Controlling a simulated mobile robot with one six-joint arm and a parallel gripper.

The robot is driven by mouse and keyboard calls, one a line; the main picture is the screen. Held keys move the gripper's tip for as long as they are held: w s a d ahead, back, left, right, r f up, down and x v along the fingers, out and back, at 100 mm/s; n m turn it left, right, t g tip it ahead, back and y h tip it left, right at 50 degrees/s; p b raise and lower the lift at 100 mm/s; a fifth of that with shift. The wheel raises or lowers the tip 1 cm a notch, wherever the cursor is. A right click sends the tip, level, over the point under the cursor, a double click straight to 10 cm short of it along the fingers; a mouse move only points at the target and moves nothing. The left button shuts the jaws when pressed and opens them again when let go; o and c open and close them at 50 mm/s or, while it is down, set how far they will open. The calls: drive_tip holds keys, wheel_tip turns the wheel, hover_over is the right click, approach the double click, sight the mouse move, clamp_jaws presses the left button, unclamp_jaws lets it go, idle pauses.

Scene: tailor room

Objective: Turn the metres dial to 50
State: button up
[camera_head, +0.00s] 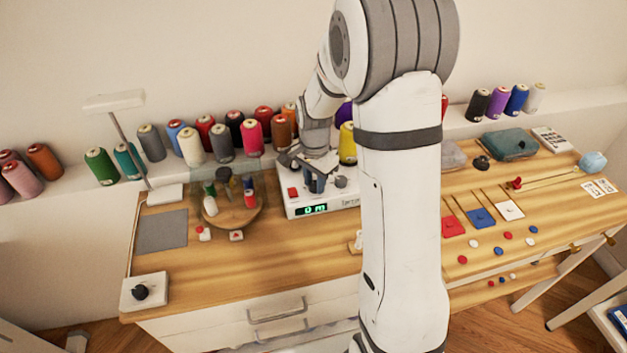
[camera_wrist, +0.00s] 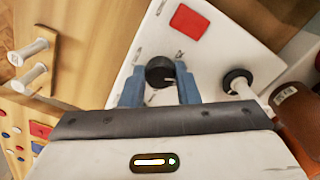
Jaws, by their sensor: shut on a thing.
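A white winding machine (camera_head: 296,208) stands at the back of the wooden table, with a green display (camera_head: 313,209) that seems to read 0 m. Its round black metres dial (camera_wrist: 160,71) has a pale pointer mark and shows in the wrist view. My gripper (camera_wrist: 160,82) has its two blue fingers on either side of the dial and is shut on it. In the head view my gripper (camera_head: 317,181) is above the machine's top and hides the dial. A red button (camera_wrist: 190,20) is on the same panel; it also shows in the head view (camera_head: 292,192).
A black spindle (camera_wrist: 237,80) stands right of the dial in the wrist view. A round wooden stand with a clear cover (camera_head: 234,217) is just left of the machine. Thread cones (camera_head: 190,147) line the back shelf. A separate black knob (camera_head: 140,292) sits at the table's front left.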

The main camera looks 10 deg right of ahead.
sight(314, 184)
drive_tip(key=o, duration=1)
drive_tip(key=shift+c, duration=0.2)
wheel_tip(314, 184, up, 8)
drive_tip(key=shift+f, duration=0.25)
drive_tip(key=shift+r, duration=0.15)
drive_tip(key=shift+s+r, duration=0.15)
drive_tip(key=s+r+n+t, duration=0.1)
drive_tip(key=s+r+n, duration=0.2)
drive_tip(key=s, duration=0.7)
drive_tip(key=s+r+n+t, duration=0.1)
drive_tip(key=s+r+n, duration=0.2)
drive_tip(key=s+n, duration=0.5)
drive_tip(key=s, duration=0.3)
drive_tip(key=shift+s+r+t, duration=0.25)
drive_tip(key=shift+r+t, duration=0.05)
drive_tip(key=shift+r, duration=0.05)
